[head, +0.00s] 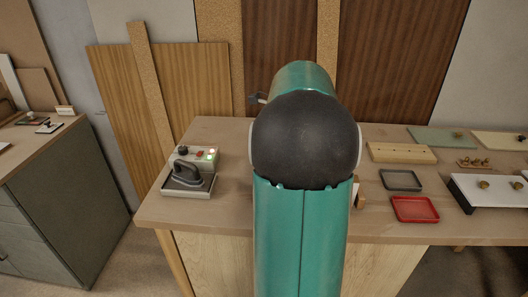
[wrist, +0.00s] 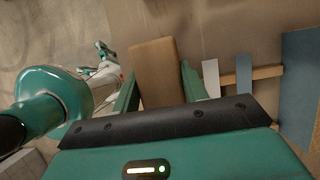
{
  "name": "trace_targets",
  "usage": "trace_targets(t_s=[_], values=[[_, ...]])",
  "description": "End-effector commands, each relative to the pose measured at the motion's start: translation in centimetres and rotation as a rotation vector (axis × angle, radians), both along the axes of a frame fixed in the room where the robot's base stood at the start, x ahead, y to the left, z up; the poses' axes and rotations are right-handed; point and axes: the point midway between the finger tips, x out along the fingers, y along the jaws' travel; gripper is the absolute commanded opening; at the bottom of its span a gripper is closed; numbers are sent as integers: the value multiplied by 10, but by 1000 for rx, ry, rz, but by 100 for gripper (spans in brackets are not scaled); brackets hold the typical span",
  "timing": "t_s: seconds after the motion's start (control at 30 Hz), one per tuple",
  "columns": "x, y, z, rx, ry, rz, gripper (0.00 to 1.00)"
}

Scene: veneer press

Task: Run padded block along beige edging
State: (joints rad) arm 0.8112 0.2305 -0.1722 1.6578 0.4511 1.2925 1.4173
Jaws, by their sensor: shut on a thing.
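My gripper (wrist: 159,88) shows in the wrist view, its two green fingers shut on a brown block (wrist: 155,66), which I take as the padded block. The block sticks out past the fingers. Whether it touches anything beyond is not clear. In the head view my arm covers the middle of the bench and hides the gripper and the block. I cannot surely pick out the beige edging. A light wooden bar (wrist: 267,72) lies to the right of the fingers in the wrist view, with a whitish strip (wrist: 210,76) and a blue-grey strip (wrist: 243,74) near it.
On the bench (head: 225,215), an iron (head: 187,175) stands on a tray at the left. At the right are a drilled beige block (head: 402,152), a grey tray (head: 401,180), a red tray (head: 415,209) and a white-topped board (head: 490,192). Veneer panels lean behind.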

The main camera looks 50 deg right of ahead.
Motion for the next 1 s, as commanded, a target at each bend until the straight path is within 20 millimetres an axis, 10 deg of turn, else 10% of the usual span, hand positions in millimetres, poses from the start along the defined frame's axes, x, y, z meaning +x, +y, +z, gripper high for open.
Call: trace_targets(t_s=[1.0], values=[[-8,7,17,0,0,18,20]])
